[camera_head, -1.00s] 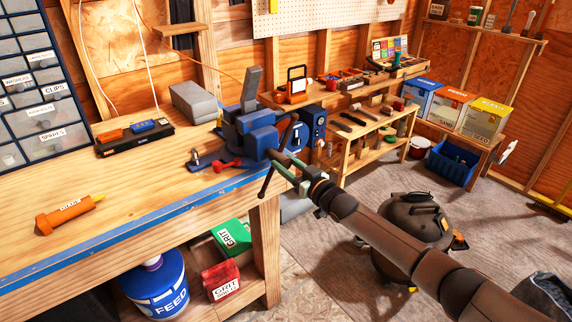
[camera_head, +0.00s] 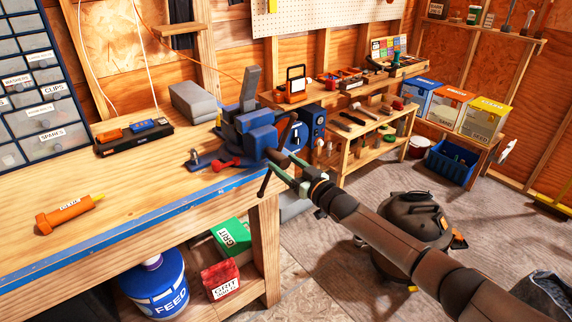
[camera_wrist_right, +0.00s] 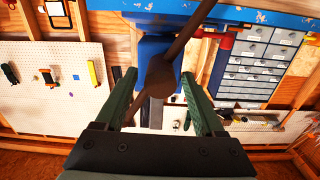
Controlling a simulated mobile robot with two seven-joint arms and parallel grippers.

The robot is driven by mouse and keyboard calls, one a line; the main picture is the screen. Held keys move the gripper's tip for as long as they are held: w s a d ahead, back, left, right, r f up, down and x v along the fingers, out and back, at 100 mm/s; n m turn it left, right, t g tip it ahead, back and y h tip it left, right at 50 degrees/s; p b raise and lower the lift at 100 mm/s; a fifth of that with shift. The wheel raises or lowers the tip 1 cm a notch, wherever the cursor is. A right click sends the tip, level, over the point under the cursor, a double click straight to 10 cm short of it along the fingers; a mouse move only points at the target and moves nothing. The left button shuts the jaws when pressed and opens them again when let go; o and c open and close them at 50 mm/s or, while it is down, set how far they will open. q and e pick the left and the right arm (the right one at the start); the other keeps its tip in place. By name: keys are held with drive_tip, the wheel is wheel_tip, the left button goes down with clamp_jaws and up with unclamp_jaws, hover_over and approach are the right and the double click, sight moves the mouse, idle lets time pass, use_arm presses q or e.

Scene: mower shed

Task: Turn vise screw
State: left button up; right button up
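The blue vise (camera_head: 250,130) is mounted at the right end of the workbench. Its dark screw end and slanted handle bar (camera_head: 264,183) face my right arm. My right gripper (camera_head: 283,166) is at the screw end, with its green fingers on either side of it. In the right wrist view, the round screw head (camera_wrist_right: 160,78) lies between the spread fingers (camera_wrist_right: 163,98), with gaps on both sides. The bar crosses diagonally, its lower end close to the left finger; whether they touch I cannot tell. My left gripper is not in view.
The wooden workbench (camera_head: 130,200) holds an orange bottle (camera_head: 66,214), a black tool tray (camera_head: 133,138) and a grey block (camera_head: 193,101). A dark round vacuum-like machine (camera_head: 410,225) stands on the floor beneath my right arm. A low tool shelf (camera_head: 365,130) stands behind.

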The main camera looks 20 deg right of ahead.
drive_tip(key=shift+o, duration=0.2)
drive_tip(key=shift+r, duration=0.1)
drive_tip(key=v, duration=1.2)
drive_tip(key=shift+s, duration=0.2)
